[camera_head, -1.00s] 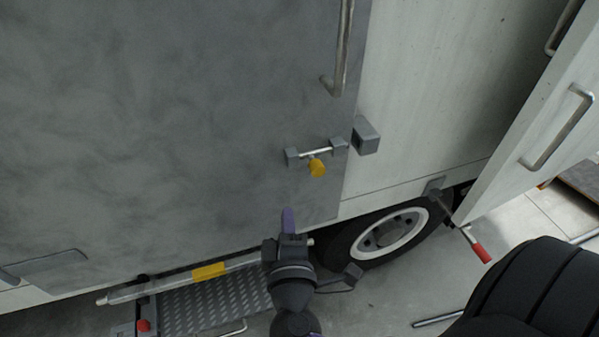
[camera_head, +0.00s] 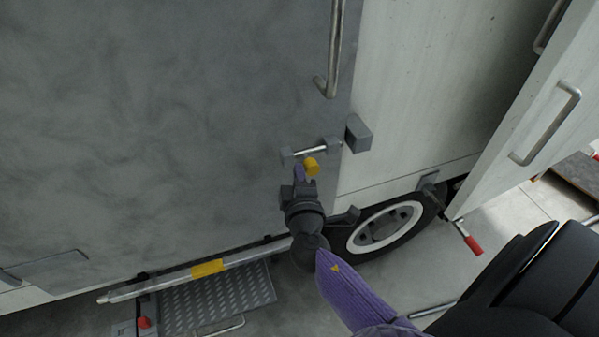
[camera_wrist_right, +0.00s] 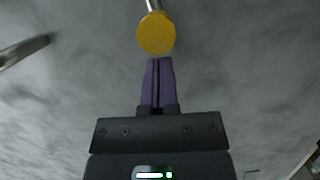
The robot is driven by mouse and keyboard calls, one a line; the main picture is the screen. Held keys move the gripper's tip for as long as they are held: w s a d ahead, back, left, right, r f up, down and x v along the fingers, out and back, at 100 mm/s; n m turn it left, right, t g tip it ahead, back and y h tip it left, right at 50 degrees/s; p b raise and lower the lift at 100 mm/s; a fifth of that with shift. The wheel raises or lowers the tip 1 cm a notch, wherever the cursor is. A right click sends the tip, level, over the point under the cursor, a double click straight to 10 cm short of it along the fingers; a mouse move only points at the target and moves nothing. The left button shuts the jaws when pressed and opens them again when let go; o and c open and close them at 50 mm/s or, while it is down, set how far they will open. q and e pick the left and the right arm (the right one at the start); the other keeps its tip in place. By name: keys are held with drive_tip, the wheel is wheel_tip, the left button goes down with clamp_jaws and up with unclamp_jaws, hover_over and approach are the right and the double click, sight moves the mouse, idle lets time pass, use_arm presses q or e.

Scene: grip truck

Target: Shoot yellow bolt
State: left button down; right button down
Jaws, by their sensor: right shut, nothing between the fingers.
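The yellow bolt knob (camera_head: 312,166) hangs from a short metal rod (camera_head: 310,150) held between two grey brackets on the grey truck door (camera_head: 170,120). The catch block (camera_head: 358,133) is to the right on the white panel. My right gripper (camera_head: 300,172) is at the knob's lower left in the head view, its purple fingers shut and empty. In the right wrist view the yellow knob (camera_wrist_right: 156,33) lies just beyond the closed fingertips (camera_wrist_right: 159,62). A small gap shows between them. My left gripper is not in view.
A door handle (camera_head: 332,60) is above the bolt. An open white door (camera_head: 530,120) with a handle stands at the right. A wheel (camera_head: 385,228), a red-ended lever (camera_head: 472,243) and a metal step (camera_head: 215,298) are below.

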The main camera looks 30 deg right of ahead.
sight(323, 148)
drive_tip(key=shift+d, duration=0.1)
drive_tip(key=d, duration=0.2)
drive_tip(key=s+d, duration=0.1)
drive_tip(key=d, duration=0.1)
drive_tip(key=d+b, duration=0.1)
drive_tip(key=shift+s+d, duration=0.25)
drive_tip(key=shift+d, duration=0.15)
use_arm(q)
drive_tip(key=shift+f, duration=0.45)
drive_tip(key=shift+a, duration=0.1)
use_arm(e)
drive_tip(key=shift+w, duration=0.1)
